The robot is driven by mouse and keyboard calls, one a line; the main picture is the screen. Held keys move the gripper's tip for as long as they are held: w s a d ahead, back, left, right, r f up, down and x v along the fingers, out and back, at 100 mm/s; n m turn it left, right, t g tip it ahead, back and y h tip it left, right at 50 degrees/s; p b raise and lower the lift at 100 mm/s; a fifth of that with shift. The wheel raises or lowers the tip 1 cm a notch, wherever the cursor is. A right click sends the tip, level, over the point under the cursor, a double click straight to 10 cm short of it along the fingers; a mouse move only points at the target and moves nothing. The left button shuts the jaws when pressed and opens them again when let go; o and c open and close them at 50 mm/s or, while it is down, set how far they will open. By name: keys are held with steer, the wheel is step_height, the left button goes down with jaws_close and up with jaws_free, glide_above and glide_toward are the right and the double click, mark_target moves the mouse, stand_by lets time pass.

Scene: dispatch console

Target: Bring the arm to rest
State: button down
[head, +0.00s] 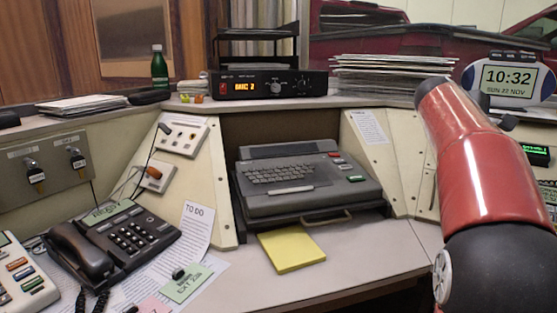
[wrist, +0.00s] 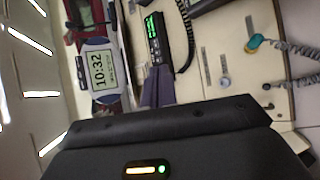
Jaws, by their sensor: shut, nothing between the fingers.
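My arm (head: 480,155), with red links and a black joint, rises at the right of the head view in front of the console. It hides part of the right-hand panels. My gripper is out of the head view. In the wrist view the dark hand body with an orange and a green light fills the bottom, and the grey fingers of my gripper (wrist: 158,75) stick out beyond it. They are together with nothing seen between them. The wrist view is turned sideways.
A clock (head: 509,82) stands at the right, close behind my arm; it also shows in the wrist view (wrist: 101,70). A paper stack (head: 390,75), radio (head: 268,85), keyboard terminal (head: 300,178), yellow pad (head: 291,250) and telephone (head: 110,240) crowd the console. The desk front right of the pad is clear.

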steer(key=s+a+f+m+y, duration=0.3)
steer(key=s+a+f+y, duration=0.3)
steer(key=s+a+f, duration=0.7)
steer(key=s+a+f+m+t+y, duration=0.1)
steer(key=s+a+f+m+y, duration=0.3)
steer(key=s+a+f, duration=1)
steer(key=a+f+y, duration=0.1)
steer(key=a+y, duration=0.1)
steer(key=a, duration=0.2)
steer(key=shift+a+f+y, duration=0.25)
steer(key=shift+a+y, duration=0.05)
steer(key=shift+y, duration=0.1)
